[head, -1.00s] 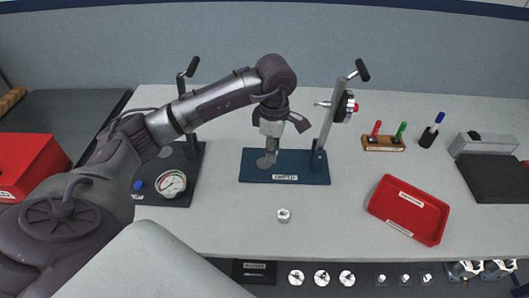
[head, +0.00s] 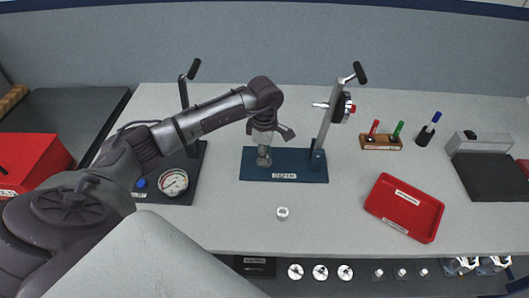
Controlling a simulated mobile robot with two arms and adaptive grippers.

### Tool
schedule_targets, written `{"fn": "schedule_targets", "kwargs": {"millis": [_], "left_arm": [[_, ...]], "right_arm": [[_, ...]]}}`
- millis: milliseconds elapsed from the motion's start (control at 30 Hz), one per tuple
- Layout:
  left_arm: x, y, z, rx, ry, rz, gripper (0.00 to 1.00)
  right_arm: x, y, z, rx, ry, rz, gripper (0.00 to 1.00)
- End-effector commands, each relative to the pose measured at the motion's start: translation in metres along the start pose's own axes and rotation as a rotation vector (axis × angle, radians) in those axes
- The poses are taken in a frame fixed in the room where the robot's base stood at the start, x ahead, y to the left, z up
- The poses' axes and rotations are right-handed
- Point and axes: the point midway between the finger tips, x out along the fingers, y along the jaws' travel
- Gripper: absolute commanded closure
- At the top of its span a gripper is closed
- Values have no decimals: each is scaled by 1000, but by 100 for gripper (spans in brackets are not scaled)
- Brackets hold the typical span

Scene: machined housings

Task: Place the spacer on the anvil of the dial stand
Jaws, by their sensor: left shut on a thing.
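The dial stand has a blue base (head: 310,172), an upright post and a dial head (head: 343,107) on the right. Its round grey anvil (head: 263,161) is on the left of the base, partly covered by my gripper. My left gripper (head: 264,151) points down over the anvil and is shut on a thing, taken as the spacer. The held part is small and hard to tell from the fingers and anvil. I cannot tell whether it touches the anvil. A small pale ring-like part (head: 283,213) stands on the bench in front of the stand. My right gripper is not in view.
On the right are a red tray (head: 404,208), a pen holder (head: 381,142), a black cup (head: 426,137) and a grey box with a dark mat (head: 490,177). The bench front is mostly clear.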

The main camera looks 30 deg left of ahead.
Motion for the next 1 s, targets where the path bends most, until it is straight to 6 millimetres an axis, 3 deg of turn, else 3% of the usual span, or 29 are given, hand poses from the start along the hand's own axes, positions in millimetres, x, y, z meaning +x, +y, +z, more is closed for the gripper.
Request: {"fn": "schedule_targets", "kwargs": {"millis": [67,100,233,600,667,1000], "left_arm": [[4,0,0,0,0,0,100],[3,0,0,0,0,0,65],[2,0,0,0,0,0,45],[-4,0,0,0,-1,0,45],[-8,1,0,0,-2,3,45],[-77,1,0,0,-2,6,45]], "right_arm": [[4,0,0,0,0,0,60],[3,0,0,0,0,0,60],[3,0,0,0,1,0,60],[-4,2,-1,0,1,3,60],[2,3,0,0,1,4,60],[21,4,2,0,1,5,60]]}}
